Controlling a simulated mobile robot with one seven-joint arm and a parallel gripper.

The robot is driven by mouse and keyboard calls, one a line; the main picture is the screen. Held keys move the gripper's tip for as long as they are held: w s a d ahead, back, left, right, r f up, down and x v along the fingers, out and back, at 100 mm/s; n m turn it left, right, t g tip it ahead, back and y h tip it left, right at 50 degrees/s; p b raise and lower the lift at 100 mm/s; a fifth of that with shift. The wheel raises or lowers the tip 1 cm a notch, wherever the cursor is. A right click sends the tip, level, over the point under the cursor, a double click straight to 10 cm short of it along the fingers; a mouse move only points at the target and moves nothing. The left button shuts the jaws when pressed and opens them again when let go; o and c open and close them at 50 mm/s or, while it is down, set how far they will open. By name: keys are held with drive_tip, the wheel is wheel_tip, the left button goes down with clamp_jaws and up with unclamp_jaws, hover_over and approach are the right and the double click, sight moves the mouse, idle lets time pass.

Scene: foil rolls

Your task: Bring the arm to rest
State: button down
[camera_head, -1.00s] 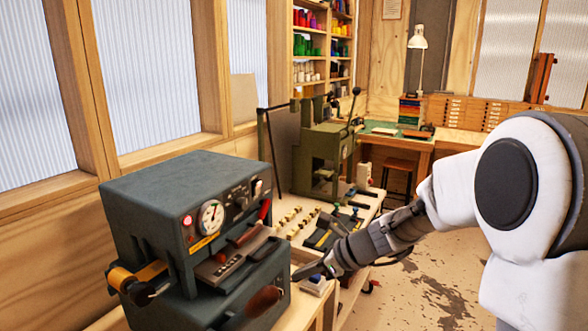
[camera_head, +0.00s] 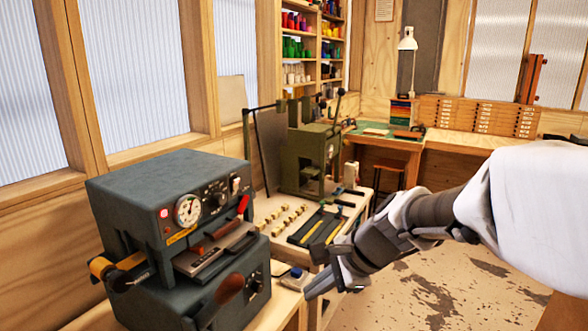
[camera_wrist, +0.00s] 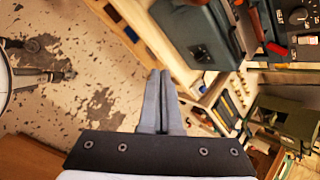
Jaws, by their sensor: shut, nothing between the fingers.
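My gripper (camera_head: 318,287) is at the lower middle of the head view, at the end of my white and grey arm. It is to the right of the dark machine and in front of the bench. In the wrist view my gripper (camera_wrist: 160,75) shows as two grey fingers side by side, closed together with nothing between them. Past the fingertips are the floor and the side of the dark machine.
A dark grey machine (camera_head: 160,200) with a gauge and levers stands left of my gripper. A bench (camera_head: 265,207) with small brass pieces and a tool tray lies behind, with a green press (camera_head: 308,155) on it. Bare floor (camera_head: 430,295) lies to the right.

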drive_tip(key=s+d+r+n+t+h, duration=0.1)
drive_tip(key=s+d+r+n+h, duration=0.1)
drive_tip(key=s+d+n, duration=0.3)
drive_tip(key=s+d+r+n+h, duration=0.2)
drive_tip(key=s+d+n, duration=0.3)
drive_tip(key=s+n, duration=0.4)
drive_tip(key=s+h, duration=0.1)
drive_tip(key=s, duration=0.1)
drive_tip(key=shift+s+d+n+t+h, duration=0.15)
drive_tip(key=shift+s+n+t+h, duration=0.25)
